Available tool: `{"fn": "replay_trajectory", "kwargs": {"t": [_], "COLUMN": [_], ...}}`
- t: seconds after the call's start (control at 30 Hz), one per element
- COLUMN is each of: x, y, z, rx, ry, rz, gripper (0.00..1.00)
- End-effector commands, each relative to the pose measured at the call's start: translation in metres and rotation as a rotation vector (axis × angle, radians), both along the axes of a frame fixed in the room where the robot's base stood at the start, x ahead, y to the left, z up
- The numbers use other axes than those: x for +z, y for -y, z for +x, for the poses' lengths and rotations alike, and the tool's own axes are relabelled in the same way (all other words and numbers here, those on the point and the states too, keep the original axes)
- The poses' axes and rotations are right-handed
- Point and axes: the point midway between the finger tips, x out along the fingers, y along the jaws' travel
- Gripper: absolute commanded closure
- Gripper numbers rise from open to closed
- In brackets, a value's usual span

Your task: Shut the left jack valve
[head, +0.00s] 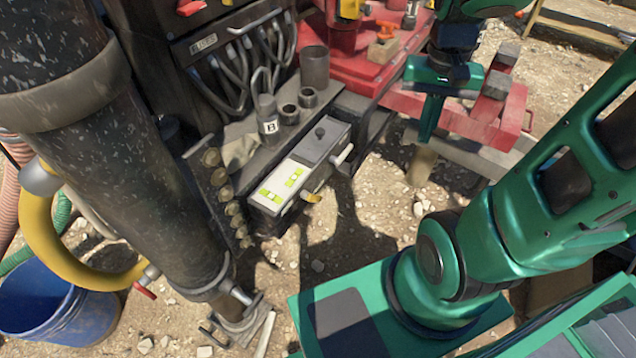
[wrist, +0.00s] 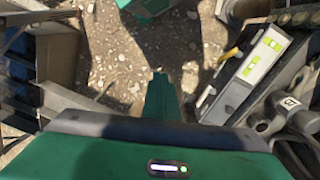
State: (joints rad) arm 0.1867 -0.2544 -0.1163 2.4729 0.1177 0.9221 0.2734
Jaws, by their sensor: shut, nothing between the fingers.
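The long grey control box (head: 322,143) has two levers on its near right side. The left lever (head: 313,197) is yellow, short, and sticks out low near the end with the green spirit levels. The right lever (head: 344,154) is pale and slants outward. In the wrist view the yellow lever (wrist: 231,54) and the pale lever (wrist: 206,96) show right of my fingers. I cannot tell from the levers which way is shut. My gripper (head: 426,138) is shut and empty, pointing down, to the right of the box and apart from both levers.
A bottle marked B (head: 268,115) and dark cups stand behind the box. A thick dark cylinder (head: 120,150) and a blue bucket (head: 55,310) are at left. Red machinery (head: 480,120) lies behind my gripper. Stony ground (head: 375,205) is open between box and arm.

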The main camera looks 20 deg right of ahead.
Motion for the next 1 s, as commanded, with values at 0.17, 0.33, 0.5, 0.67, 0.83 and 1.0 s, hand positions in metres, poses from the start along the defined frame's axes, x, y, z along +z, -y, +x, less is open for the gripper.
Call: {"fn": "replay_trajectory", "kwargs": {"t": [0.17, 0.33, 0.5, 0.67, 0.83, 1.0], "x": [-0.034, -0.074, -0.115, -0.141, -0.154, -0.171], "y": [-0.024, -0.059, -0.097, -0.124, -0.136, -0.138], "z": [0.061, 0.111, 0.148, 0.166, 0.172, 0.171], "rx": [-0.065, -0.133, -0.205, -0.253, -0.277, -0.279], "ry": [-0.014, -0.020, -0.030, -0.039, -0.043, -0.045], "rz": [0.000, 0.024, 0.066, 0.098, 0.113, 0.113], "gripper": [1.00, 1.00, 1.00, 1.00, 1.00, 1.00]}}
